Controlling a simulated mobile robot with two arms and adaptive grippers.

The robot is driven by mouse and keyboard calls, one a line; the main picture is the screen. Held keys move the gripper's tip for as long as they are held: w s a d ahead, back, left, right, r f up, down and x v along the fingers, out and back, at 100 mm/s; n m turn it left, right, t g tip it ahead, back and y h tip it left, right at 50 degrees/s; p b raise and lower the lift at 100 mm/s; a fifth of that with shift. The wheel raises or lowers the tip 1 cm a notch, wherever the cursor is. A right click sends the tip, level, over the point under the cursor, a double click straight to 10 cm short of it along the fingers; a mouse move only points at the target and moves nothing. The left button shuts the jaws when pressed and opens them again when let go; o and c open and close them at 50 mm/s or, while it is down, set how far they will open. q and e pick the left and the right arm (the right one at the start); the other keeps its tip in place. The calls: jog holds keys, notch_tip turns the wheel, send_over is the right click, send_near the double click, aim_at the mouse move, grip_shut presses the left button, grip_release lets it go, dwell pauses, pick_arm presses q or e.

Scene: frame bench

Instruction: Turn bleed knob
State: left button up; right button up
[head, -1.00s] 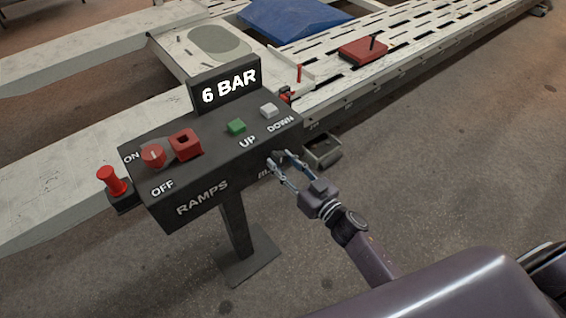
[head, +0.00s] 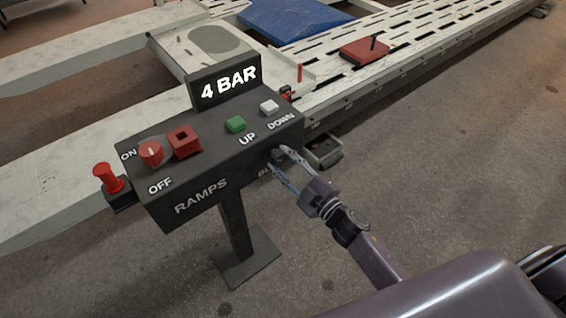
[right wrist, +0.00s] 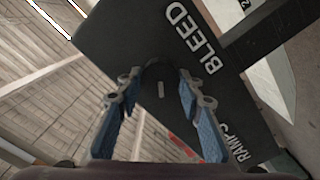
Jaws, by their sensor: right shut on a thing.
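The bleed knob (right wrist: 159,82) is a dark round knob with a pale mark, on the front face of the black control box (head: 222,172). In the right wrist view it sits between the fingers, beside the word BLEED. My right gripper (head: 277,162) is shut on the knob at the box's right end; in the head view the fingers mostly hide it. The right gripper also shows in the right wrist view (right wrist: 157,88). The display (head: 228,84) on top of the box reads 4 BAR. My left gripper is not in view.
On the box's top are a red rotary switch (head: 151,153), a red square-framed part (head: 185,141), a green UP button (head: 236,124) and a white DOWN button (head: 269,108). A red plunger (head: 108,177) stands at the left end. White ramps (head: 60,180) lie behind; floor to the right is open.

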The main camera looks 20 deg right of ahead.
jog(key=n+b, duration=0.1)
jog(key=n, duration=0.4)
jog(key=shift+f+n+b, duration=0.1)
jog(key=shift+n+b, duration=0.2)
jog(key=shift+b, duration=0.05)
dwell(0.5)
jog(key=o, duration=1.2)
jog(key=shift+c, duration=0.2)
jog(key=shift+s, duration=0.2)
jog(key=v, duration=1.1)
jog(key=shift+s, duration=0.35)
jog(key=shift+d, duration=0.1)
